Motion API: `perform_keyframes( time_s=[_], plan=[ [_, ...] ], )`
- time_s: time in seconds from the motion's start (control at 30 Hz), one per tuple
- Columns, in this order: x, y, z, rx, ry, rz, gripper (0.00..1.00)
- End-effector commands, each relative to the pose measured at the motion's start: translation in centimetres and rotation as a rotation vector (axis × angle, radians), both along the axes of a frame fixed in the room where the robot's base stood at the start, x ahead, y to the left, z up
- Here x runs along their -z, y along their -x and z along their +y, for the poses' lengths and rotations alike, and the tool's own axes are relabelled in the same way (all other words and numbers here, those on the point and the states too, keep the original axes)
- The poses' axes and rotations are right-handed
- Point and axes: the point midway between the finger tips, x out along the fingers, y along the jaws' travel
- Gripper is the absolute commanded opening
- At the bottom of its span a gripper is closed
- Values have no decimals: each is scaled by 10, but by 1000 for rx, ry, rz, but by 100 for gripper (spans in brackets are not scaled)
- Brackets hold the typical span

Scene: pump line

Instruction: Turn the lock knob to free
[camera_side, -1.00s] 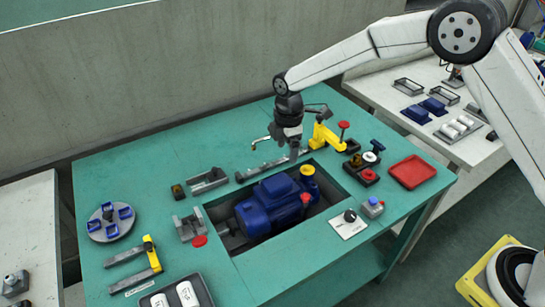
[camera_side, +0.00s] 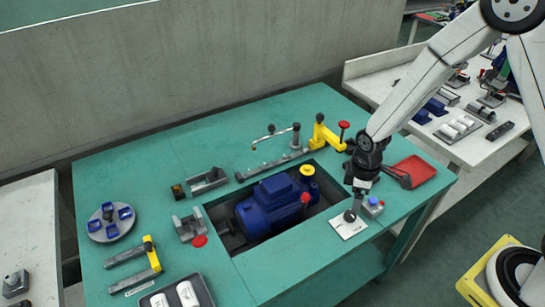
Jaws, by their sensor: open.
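The lock knob (camera_side: 349,216) is a small dark knob on a white plate (camera_side: 346,230), at the right front of the green table, right of the pit. My gripper (camera_side: 356,205) points down directly above the knob, its tips at or very near it. The gripper is open; its fingers are small here, and I cannot tell whether they are around the knob or just over it. The knob's top and its pointing direction are mostly hidden by the gripper.
A blue pump (camera_side: 268,208) sits in the pit left of the knob. A grey box with a blue button (camera_side: 373,206) stands close right of my gripper. A red tray (camera_side: 416,170) lies behind, and a yellow clamp (camera_side: 326,134) stands farther back.

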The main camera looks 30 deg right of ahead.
Motion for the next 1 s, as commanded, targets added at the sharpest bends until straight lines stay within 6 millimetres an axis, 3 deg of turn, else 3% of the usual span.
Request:
perform_keyframes(
  time_s=[0.47, 1.0],
  plan=[
    [14, 0, 0, -2, 0, 1, 83],
    [65, 0, 0, -2, -1, 2, 83]
  ],
)
